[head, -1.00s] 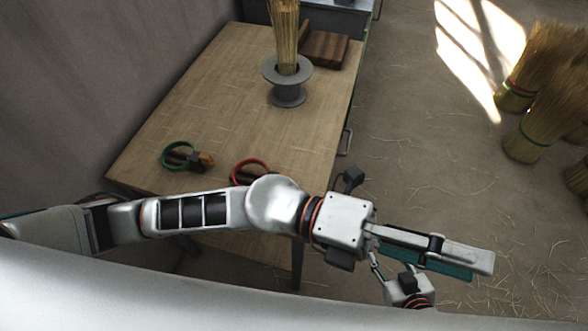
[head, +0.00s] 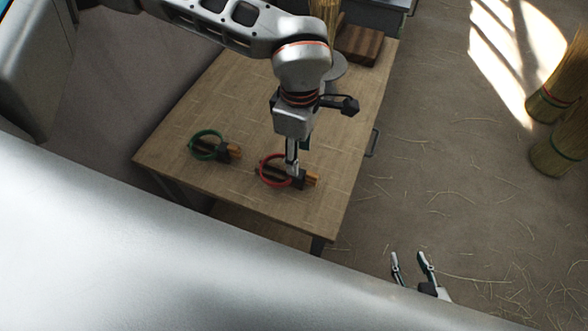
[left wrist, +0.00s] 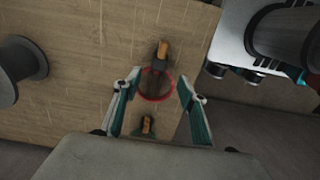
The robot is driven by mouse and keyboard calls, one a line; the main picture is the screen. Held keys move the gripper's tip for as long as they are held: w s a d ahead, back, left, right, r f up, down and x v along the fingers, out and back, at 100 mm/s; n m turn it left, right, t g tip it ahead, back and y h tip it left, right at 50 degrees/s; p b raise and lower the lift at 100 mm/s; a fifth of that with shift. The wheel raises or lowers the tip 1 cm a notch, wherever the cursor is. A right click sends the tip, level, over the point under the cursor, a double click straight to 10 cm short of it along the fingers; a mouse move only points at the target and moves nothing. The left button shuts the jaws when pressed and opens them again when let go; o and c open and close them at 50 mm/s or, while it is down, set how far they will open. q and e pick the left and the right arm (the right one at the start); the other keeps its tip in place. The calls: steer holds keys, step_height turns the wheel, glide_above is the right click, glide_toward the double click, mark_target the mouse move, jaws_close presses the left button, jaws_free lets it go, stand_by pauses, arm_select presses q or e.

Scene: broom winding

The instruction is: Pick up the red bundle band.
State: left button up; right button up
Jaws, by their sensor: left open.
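The red bundle band (head: 261,172) is a thin ring resting on a dark holder with a wooden piece (head: 313,179), near the table's front edge. My left gripper (head: 293,170) points down over it in the head view. In the left wrist view the red band (left wrist: 155,100) lies ahead between the open fingers of my left gripper (left wrist: 158,77), nothing held. Whether the fingers touch the band I cannot tell. My right gripper (head: 408,256) is open and empty, low over the floor to the right of the table.
A green band (head: 207,156) on a similar holder lies left of the red one on the wooden table (head: 225,100). A grey spool with upright straw (head: 325,10) and a wooden block (head: 360,44) are at the back. Straw bundles (head: 553,158) stand on the floor.

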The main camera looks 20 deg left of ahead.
arm_select(q)
steer(key=shift+w+a+f, duration=0.15)
steer(key=shift+a+f, duration=0.05)
steer(key=shift+f, duration=0.05)
steer(key=shift+d+f, duration=0.2)
steer(key=shift+f, duration=3.35)
jaws_close()
